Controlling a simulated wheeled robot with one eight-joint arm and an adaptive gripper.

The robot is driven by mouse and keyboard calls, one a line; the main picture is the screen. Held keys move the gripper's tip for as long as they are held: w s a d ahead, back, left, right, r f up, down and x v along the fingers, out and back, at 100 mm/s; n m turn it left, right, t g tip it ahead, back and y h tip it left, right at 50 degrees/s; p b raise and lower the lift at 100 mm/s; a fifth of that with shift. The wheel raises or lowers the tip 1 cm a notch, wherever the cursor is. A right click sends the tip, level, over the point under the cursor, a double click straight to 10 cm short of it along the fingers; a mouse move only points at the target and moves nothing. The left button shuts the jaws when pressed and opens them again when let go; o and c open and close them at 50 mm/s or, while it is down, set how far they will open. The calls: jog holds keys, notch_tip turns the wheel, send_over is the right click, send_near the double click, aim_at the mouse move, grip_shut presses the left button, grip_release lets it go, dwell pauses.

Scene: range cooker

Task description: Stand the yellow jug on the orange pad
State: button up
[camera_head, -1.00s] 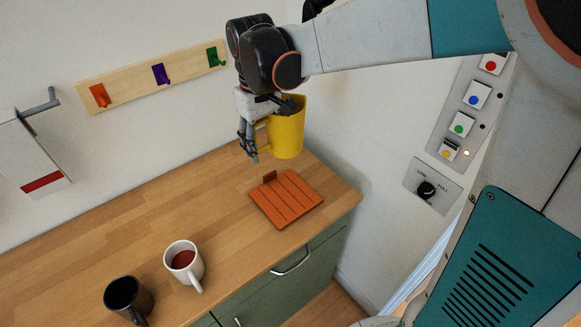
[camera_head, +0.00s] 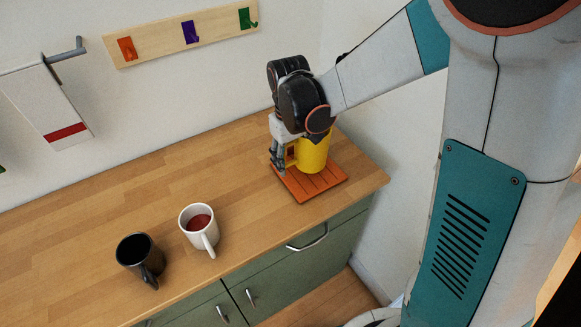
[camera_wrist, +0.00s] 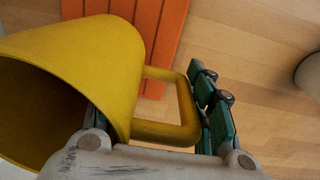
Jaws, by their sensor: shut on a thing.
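The yellow jug (camera_head: 313,155) is upright over the back part of the orange slatted pad (camera_head: 312,188). Its base looks on or just above the pad; I cannot tell whether it touches. My gripper (camera_head: 281,160) is shut on the jug's handle, on the jug's left side. In the wrist view, the jug (camera_wrist: 75,60) lies at the left with its open mouth towards the camera, and its handle reaches between my fingers (camera_wrist: 165,115). The pad (camera_wrist: 165,30) shows behind it. The pad's back part is hidden by the jug and gripper in the head view.
A white mug (camera_head: 198,232) with red contents and a black mug (camera_head: 139,260) stand on the wooden worktop (camera_head: 90,225), left of the pad. A hook rail (camera_head: 165,38) and a towel (camera_head: 50,110) hang on the wall. The worktop's right edge is close to the pad.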

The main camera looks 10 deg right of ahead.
jog(key=shift+f+b, duration=0.45)
jog(key=shift+f, duration=1.25)
jog(key=shift+f, duration=0.15)
jog(key=o, duration=1.6)
jog(key=shift+c, duration=0.2)
